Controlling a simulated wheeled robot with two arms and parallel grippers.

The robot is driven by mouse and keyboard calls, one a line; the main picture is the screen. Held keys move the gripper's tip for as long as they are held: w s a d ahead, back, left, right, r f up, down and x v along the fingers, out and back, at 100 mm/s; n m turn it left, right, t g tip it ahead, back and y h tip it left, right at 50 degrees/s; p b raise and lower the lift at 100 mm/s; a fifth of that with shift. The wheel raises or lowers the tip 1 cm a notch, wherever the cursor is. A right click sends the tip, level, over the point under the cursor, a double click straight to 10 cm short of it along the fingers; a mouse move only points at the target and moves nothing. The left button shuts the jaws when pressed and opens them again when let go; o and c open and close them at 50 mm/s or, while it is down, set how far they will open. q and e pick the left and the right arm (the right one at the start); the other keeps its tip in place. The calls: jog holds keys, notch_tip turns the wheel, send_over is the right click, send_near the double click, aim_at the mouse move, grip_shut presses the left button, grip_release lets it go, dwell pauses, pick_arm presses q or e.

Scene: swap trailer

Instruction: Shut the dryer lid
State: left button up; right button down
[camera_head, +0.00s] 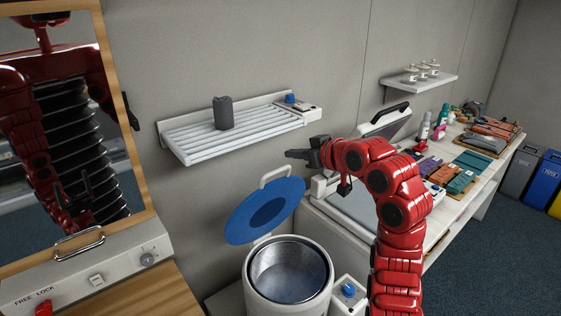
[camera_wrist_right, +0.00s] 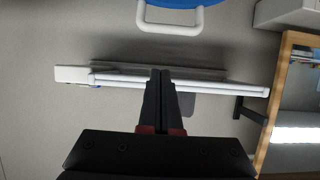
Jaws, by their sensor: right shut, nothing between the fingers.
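The dryer (camera_head: 250,290) is a white cylinder with an open metal drum, standing low in the middle of the head view. Its round blue lid (camera_head: 240,220) is open, tilted up over the rear rim, with a white handle (camera_head: 275,172) at its top edge. In the right wrist view a bit of the blue lid (camera_wrist_right: 175,3) and its handle (camera_wrist_right: 170,30) show at the top edge. My right gripper (camera_head: 292,154) is shut and empty, just above and right of the handle, apart from it. Its closed fingers show in the wrist view (camera_wrist_right: 163,75). My left gripper is not directly in view.
A slatted wall shelf (camera_head: 235,132) with a dark grey canister (camera_head: 223,112) hangs behind the lid. A control box with a blue knob (camera_head: 348,290) stands beside the dryer. A long workbench (camera_head: 450,205) with tools is at right. A wood-framed mirror (camera_head: 140,140) is at left.

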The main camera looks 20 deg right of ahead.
aim_at(281, 169)
jog(key=w+f+p, duration=0.1)
jog(key=w+p, duration=0.1)
jog(key=w+a+f+p, duration=0.1)
jog(key=w+f+p, duration=0.1)
jog(key=w+a+f+p, duration=0.1)
jog(key=w+f+p, duration=0.1)
jog(key=shift+w+a, duration=0.15)
jog(key=shift+a, duration=0.05)
jog(key=shift+s+d+f+p, duration=0.2)
jog(key=shift+s+p, duration=0.3)
jog(key=shift+p, duration=0.05)
jog(key=shift+s+f, duration=0.1)
jog(key=shift+f, duration=0.1)
